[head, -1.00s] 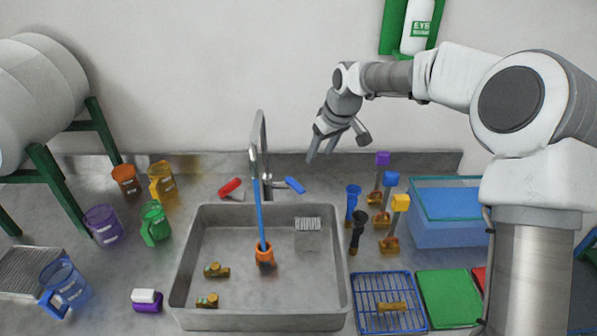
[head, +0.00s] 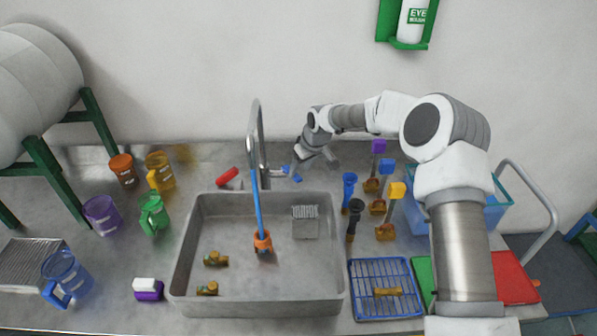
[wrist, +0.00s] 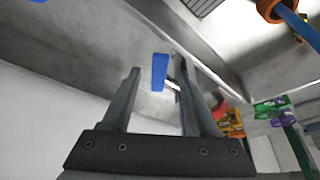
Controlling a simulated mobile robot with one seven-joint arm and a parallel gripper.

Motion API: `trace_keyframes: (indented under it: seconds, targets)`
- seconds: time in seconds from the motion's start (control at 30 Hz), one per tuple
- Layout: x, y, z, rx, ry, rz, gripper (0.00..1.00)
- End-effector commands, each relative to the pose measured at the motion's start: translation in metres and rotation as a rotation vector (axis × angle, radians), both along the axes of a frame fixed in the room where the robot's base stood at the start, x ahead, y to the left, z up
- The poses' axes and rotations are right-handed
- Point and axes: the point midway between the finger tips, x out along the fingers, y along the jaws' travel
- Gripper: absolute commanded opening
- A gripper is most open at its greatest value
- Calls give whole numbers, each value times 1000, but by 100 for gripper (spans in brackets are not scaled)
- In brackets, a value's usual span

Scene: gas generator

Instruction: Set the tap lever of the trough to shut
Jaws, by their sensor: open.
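The trough (head: 186,255) is a grey steel basin. Its grey gooseneck tap (head: 252,135) rises behind it. A blue lever (head: 297,179) sits right of the tap's base and a red one (head: 228,176) left of it. My gripper (head: 308,165) is at the blue lever, open and pointing down, with a finger partly covering that lever in the head view. In the wrist view the blue lever (wrist: 160,72) shows between the two open fingers, with gaps beside it. I cannot tell whether a finger touches it.
Upright scoops and brushes (head: 377,207) stand right of the trough, near my arm. Coloured mugs (head: 153,215) stand left. A blue rack (head: 358,305) lies front right.

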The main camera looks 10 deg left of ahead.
Motion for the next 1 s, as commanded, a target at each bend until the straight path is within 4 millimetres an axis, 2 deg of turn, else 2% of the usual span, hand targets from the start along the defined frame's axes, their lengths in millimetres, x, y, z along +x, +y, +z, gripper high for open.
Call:
trace_keyframes:
  seconds: [0.1,0.23,0.6,0.93,1.0]
  targets:
    - [3,5,-14,0,2,1,60]
    - [6,7,-22,0,2,-1,60]
    - [7,8,-26,0,0,0,60]
    - [7,8,-26,0,0,-1,1]
    - [7,8,-26,0,0,0,0]
